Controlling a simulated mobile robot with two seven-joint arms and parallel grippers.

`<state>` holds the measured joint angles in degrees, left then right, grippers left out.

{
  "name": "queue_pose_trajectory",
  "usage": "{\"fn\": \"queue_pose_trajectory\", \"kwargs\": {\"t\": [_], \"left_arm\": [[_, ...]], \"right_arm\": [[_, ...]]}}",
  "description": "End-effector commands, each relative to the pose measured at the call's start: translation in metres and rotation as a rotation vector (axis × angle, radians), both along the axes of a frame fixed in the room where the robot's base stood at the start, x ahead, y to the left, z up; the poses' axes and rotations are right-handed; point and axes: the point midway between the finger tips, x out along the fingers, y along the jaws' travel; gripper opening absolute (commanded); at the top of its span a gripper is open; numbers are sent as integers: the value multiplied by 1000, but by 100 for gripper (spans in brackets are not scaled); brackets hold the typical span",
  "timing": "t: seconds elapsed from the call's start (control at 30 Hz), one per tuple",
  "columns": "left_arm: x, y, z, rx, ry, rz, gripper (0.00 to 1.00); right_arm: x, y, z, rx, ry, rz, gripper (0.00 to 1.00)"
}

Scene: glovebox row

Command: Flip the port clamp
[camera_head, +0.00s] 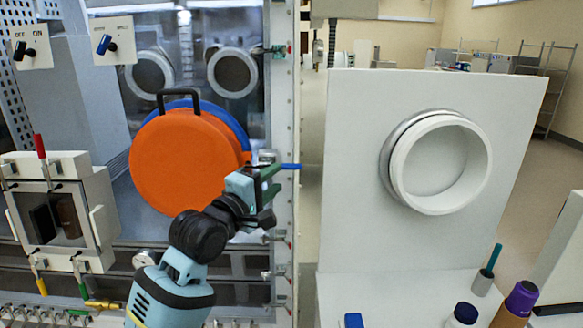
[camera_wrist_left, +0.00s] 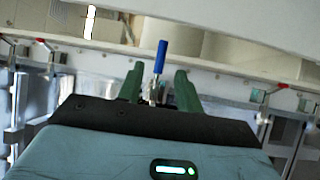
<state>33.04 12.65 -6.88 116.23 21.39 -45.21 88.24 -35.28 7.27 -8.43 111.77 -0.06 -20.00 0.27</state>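The port clamp (camera_head: 290,166) is a small toggle clamp with a blue handle at the right edge of the glovebox front, beside the round orange port cover (camera_head: 190,160). In the left wrist view the clamp's blue handle (camera_wrist_left: 160,57) stands up, with its metal base below it. My left gripper (camera_head: 270,181) has green fingers and is at the clamp in the head view. In the left wrist view its fingers (camera_wrist_left: 159,88) are apart, with the handle between them in the picture. I cannot tell whether they touch it. My right gripper is not in view.
Red-handled clamps line the glovebox edge, one below my gripper (camera_head: 286,240). A white panel with a round port (camera_head: 437,163) stands to the right. A purple-capped bottle (camera_head: 519,302) stands on its base. A boxy chamber (camera_head: 62,212) is at the left.

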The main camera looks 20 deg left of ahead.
Motion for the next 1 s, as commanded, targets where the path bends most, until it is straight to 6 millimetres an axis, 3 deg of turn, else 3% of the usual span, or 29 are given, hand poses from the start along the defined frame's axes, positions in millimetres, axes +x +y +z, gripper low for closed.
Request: {"fn": "queue_pose_trajectory", "kwargs": {"t": [0.17,0.6,1.0], "left_arm": [[8,-2,-1,1,1,0,35],[61,-19,4,3,0,0,35],[75,-23,4,3,-1,1,35]], "right_arm": [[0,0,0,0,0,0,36],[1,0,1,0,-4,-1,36],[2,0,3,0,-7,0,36]]}}
